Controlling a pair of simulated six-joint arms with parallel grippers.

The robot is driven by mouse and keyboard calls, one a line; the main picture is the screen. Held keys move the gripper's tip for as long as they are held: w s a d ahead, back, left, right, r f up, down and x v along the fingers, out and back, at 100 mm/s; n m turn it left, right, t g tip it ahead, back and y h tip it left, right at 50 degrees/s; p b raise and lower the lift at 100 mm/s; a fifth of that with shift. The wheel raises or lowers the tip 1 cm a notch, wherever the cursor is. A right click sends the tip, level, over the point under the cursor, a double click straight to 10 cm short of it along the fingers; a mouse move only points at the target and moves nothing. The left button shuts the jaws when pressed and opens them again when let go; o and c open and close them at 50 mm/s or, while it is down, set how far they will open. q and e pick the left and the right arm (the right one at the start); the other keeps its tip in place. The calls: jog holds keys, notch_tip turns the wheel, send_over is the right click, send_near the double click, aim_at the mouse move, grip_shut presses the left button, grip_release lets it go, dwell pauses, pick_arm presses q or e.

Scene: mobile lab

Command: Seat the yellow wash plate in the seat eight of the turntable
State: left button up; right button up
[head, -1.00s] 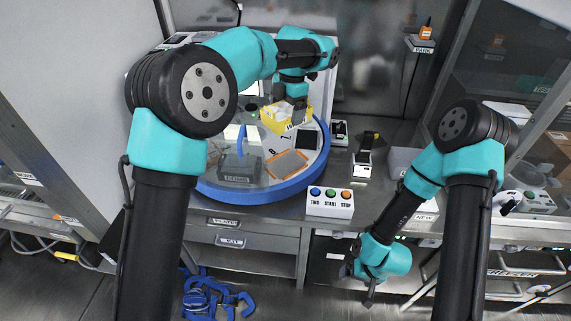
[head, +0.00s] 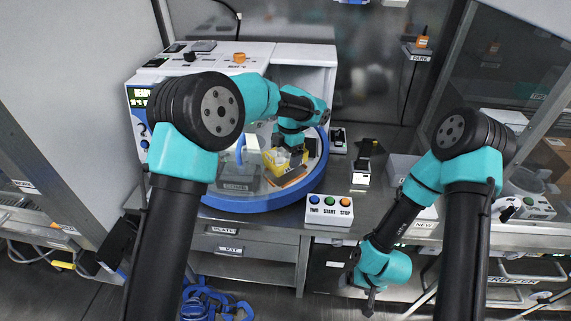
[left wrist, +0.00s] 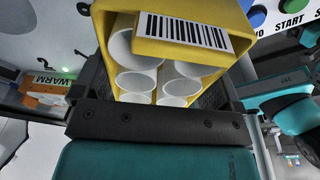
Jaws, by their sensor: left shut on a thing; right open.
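The yellow wash plate (head: 279,160) is in my left gripper (head: 291,150), over the right part of the turntable (head: 262,204), a round platform with a thick blue rim. The left wrist view shows the yellow plate (left wrist: 236,35) close up between dark fingers, with white round wells and a barcode label. I cannot tell whether its underside touches the turntable. The seat eight marking is not readable; the plate and my left arm cover that area. My right gripper (head: 364,284) hangs empty and open, low in front of the bench.
An orange-edged plate (head: 291,177) lies close beside the yellow plate, and a dark grey block (head: 238,178) stands to its left on the turntable. A box with coloured buttons (head: 329,210) sits at the bench edge. A white machine (head: 300,57) stands behind.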

pick_arm(q)
jog(key=shift+f, duration=2.25)
jog(key=shift+f, duration=0.15)
jog(key=o, duration=0.6)
jog(key=shift+o, duration=0.2)
jog(key=r, duration=0.4)
jog(key=d+r, duration=0.1)
jog(key=r, duration=0.3)
jog(key=w+r, duration=0.1)
jog(key=r, duration=0.3)
jog(key=shift+d+r, duration=0.1)
jog(key=shift+d, duration=0.1)
